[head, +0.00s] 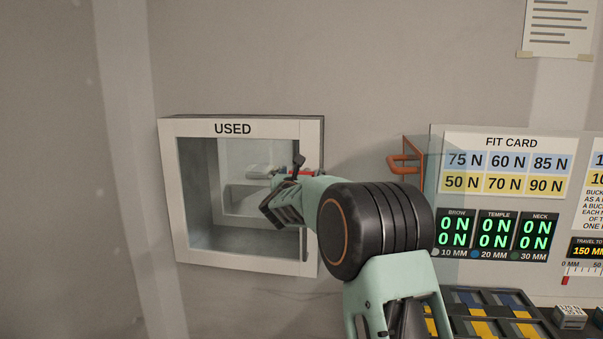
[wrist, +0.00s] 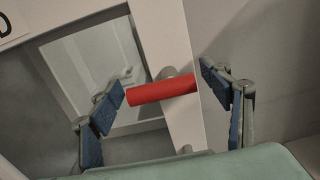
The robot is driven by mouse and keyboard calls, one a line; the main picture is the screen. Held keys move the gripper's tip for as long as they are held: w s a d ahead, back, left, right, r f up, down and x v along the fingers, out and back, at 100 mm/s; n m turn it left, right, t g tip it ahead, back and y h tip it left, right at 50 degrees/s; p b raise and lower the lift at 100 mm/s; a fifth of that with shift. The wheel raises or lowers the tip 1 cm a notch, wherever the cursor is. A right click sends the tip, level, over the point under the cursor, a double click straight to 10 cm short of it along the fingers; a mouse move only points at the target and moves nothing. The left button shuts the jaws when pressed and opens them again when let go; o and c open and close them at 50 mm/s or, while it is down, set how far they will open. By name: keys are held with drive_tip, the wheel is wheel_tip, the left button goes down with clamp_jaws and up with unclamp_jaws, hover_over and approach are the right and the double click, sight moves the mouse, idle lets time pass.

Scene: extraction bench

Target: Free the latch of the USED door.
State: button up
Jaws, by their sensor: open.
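The USED door (head: 312,200) is a white frame with a clear pane on a wall box, and it looks shut. Its red latch handle (head: 302,173) shows at the right side of the frame, partly hidden by my gripper. In the wrist view the red handle (wrist: 160,92) is a short bar on a grey pivot, lying roughly across the door's white stile (wrist: 178,45). My gripper (head: 290,185) is in front of the door's right edge. In the wrist view my gripper (wrist: 165,90) is open, with a blue-padded finger on each side of the handle.
An orange handle (head: 403,163) sticks out from the wall to the right of the box. Right of it stands a panel with a FIT CARD (head: 510,165) and green number displays (head: 497,230). The wall (head: 235,60) above the box is clear.

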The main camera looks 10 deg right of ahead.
drive_tip(key=c, duration=1.2)
drive_tip(key=shift+f+n+b, duration=0.15)
drive_tip(key=shift+n+b, duration=0.2)
drive_tip(key=shift+n, duration=0.05)
drive_tip(key=shift+a+f+n+b, duration=0.15)
drive_tip(key=shift+n+b, duration=0.5)
drive_tip(key=shift+n, duration=0.35)
drive_tip(key=n+b, duration=0.1)
drive_tip(key=n, duration=0.4)
drive_tip(key=shift+f, duration=0.2)
drive_tip(key=n, duration=0.5)
drive_tip(key=shift+d+f+n, duration=0.15)
drive_tip(key=shift+d+n, duration=0.05)
drive_tip(key=shift+n, duration=0.2)
drive_tip(key=n, duration=0.2)
drive_tip(key=n+p, duration=0.1)
drive_tip(key=n, duration=0.1)
drive_tip(key=shift+s+d+f, duration=0.1)
drive_tip(key=shift+d+f, duration=0.1)
drive_tip(key=shift+n, duration=0.3)
